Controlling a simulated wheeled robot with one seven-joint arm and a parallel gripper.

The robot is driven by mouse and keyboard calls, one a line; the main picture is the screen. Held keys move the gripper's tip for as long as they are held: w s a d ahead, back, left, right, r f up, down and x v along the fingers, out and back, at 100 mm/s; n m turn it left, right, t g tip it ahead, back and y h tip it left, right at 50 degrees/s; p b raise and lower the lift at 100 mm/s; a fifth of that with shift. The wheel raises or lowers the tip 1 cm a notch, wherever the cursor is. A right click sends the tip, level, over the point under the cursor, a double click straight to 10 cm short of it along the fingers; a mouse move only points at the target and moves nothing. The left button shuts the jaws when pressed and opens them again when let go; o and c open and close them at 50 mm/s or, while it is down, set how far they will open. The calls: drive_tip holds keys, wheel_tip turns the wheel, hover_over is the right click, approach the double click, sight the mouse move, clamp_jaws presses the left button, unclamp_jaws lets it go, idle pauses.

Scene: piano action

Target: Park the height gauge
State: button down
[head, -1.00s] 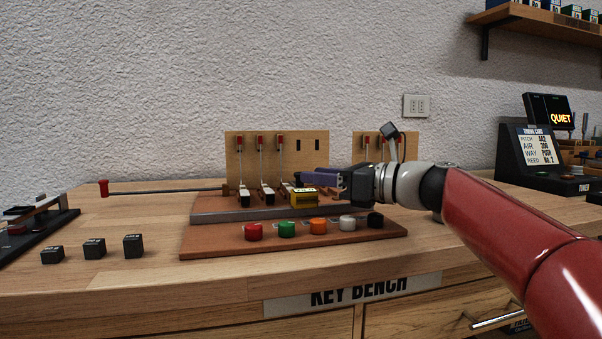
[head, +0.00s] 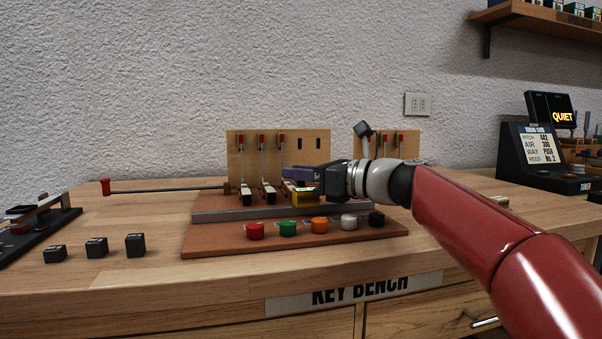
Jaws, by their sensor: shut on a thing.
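A small yellow block (head: 306,198), which looks like the height gauge, is on the grey rail of the key frame, right of the white-tipped keys. My gripper (head: 302,177) reaches in from the right, with its purple-blue fingers at the top of the yellow block. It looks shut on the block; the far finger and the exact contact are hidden. I cannot tell whether the block rests on the rail or hangs just above it.
Red, green (head: 288,229), orange, white and black buttons line the front of the brown base (head: 215,245). Wooden boards (head: 320,150) with red-topped levers stand behind. Several black blocks (head: 97,247) sit at the left. A red-ended rod (head: 150,191) lies behind them.

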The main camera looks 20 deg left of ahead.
drive_tip(key=s+a+p, duration=0.1)
drive_tip(key=s+a, duration=0.2)
drive_tip(key=a, duration=0.2)
drive_tip(key=s+a+p, duration=0.1)
drive_tip(key=s+a, duration=0.2)
drive_tip(key=a, duration=0.2)
drive_tip(key=s+a+p, duration=0.1)
drive_tip(key=s+a, duration=0.2)
drive_tip(key=a, duration=0.2)
drive_tip(key=shift+s+a, duration=0.1)
drive_tip(key=shift+s, duration=0.1)
drive_tip(key=c, duration=1.4)
unclamp_jaws()
drive_tip(key=shift+s+a, duration=0.1)
drive_tip(key=shift+a, duration=0.05)
drive_tip(key=shift+o, duration=0.2)
drive_tip(key=b+v, duration=0.1)
drive_tip(key=v, duration=0.7)
